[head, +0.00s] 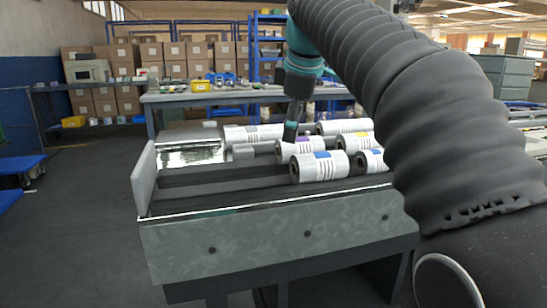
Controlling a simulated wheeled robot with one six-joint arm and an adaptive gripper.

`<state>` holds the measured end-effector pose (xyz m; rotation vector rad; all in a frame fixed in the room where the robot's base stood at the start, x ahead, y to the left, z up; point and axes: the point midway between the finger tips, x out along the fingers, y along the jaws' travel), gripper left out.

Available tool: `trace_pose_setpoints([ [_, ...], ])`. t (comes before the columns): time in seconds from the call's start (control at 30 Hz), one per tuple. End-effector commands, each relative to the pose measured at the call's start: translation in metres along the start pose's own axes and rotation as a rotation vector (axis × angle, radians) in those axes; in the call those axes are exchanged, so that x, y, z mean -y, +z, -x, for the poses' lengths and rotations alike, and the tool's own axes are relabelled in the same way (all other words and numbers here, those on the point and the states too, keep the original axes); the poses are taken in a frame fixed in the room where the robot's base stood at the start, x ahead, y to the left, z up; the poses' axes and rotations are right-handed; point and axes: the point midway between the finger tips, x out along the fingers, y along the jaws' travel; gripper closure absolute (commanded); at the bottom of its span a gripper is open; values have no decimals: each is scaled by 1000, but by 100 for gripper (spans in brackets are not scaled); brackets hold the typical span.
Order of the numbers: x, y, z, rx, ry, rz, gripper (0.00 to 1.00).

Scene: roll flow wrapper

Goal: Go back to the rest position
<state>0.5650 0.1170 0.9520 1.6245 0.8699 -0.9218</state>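My gripper (291,131) points down at the end of my arm, just above and beside a white roll with a purple label (303,152). It is small and dark in the head view, so its fingers cannot be told apart, and I cannot tell whether it touches the roll. Several other white rolls lie on the machine's bed: one with a blue label (320,168) in front, one with a yellow label (350,145), one partly hidden by my arm (368,162), and longer ones behind (253,133).
The wrapper machine (270,240) has a raised end plate (144,178) at left and a shiny plate (190,155) near it. A workbench (190,98) and shelves with cardboard boxes (165,52) stand behind. The floor at left (75,220) is mostly clear.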

Motion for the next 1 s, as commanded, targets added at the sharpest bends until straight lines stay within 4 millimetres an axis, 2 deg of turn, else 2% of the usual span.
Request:
trace_pose_setpoints([
  [0.03,10,12,4,5,3,-62,5],
  [0.17,39,39,3,14,12,-235,5],
  [0.47,124,101,-17,30,38,-633,5],
  [0.8,246,166,-67,38,76,-1081,5],
  [0.9,279,180,-84,39,86,-1193,5],
  [1.0,304,191,-98,39,94,-1278,5],
])
